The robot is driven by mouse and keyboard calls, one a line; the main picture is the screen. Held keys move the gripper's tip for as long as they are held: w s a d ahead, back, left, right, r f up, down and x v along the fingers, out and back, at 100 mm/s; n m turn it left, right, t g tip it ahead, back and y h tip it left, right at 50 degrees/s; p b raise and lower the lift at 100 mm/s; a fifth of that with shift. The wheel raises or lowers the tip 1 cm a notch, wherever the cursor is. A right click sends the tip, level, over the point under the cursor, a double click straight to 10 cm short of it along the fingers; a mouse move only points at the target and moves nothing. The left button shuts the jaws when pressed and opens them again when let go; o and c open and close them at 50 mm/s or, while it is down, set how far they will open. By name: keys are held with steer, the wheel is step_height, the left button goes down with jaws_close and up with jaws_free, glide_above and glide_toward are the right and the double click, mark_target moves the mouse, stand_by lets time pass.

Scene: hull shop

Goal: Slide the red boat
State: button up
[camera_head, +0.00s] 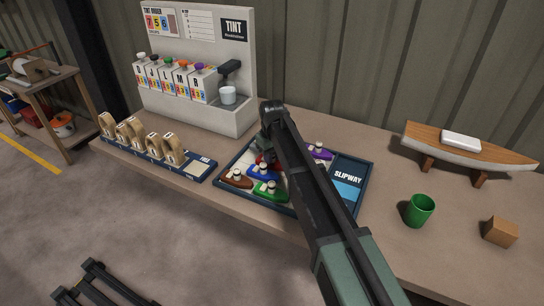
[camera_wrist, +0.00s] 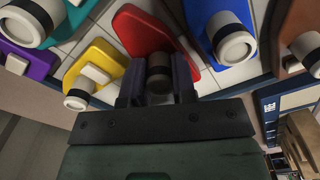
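The red boat (camera_wrist: 142,32) lies on the white tiled slipway board, its stubby funnel (camera_wrist: 158,70) between the two fingers of my gripper (camera_wrist: 158,82) in the wrist view. The fingers appear to touch the funnel on both sides. In the head view my arm hides most of the red boat; a small red part (camera_head: 262,158) shows beside it. The slipway board (camera_head: 347,172) has a dark frame and a blue end marked SLIPWAY.
Close around it are a yellow boat (camera_wrist: 97,65), blue boat (camera_wrist: 232,22), purple boat (camera_head: 320,152), brown boat (camera_head: 237,180) and green boat (camera_head: 265,170). A green cup (camera_head: 419,211), wooden block (camera_head: 500,232) and model boat (camera_head: 470,148) stand right. A tint machine (camera_head: 200,115) stands behind.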

jaws_close()
steer(key=a, duration=0.2)
steer(key=w+a, duration=0.1)
steer(key=a, duration=0.1)
steer(key=w+a, duration=0.1)
steer(key=a, duration=0.1)
steer(key=shift+w, duration=0.25)
steer(key=o, duration=0.8)
jaws_free()
steer(key=shift+a, duration=0.2)
steer(key=shift+r, duration=0.1)
step_height(320, 180, up, 11)
steer(key=p, duration=1.1)
steer(key=shift+f, duration=0.2)
